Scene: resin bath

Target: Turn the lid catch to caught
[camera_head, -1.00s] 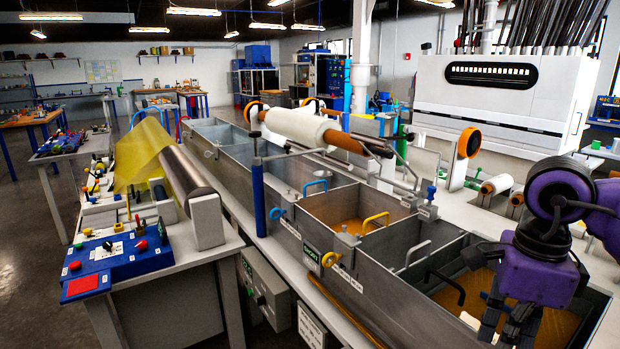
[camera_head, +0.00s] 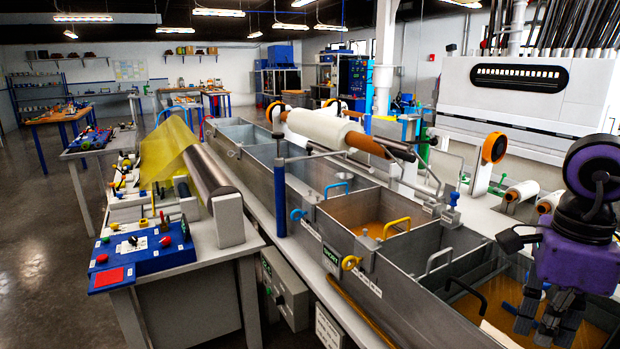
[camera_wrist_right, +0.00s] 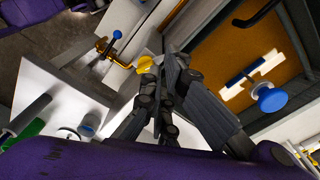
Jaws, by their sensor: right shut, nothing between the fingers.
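My right gripper (camera_head: 548,328) is shut and empty. In the head view it hangs over the near end of the bath (camera_head: 408,293), at the lower right. In the right wrist view its closed fingers (camera_wrist_right: 165,80) point away from the camera, with a yellow knob (camera_wrist_right: 145,64) close by their tips; I cannot tell whether they touch. A blue round knob (camera_wrist_right: 270,97) beside a white bar stands to the right of the fingers, apart from them. On the bath's front wall are a yellow turn knob (camera_head: 350,263) and a blue one (camera_head: 297,214). I cannot tell which part is the lid catch.
A blue control box (camera_head: 140,250) sits on the side bench at left. A white roll (camera_head: 318,127) lies across the bath on stands. Floor at far left is clear.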

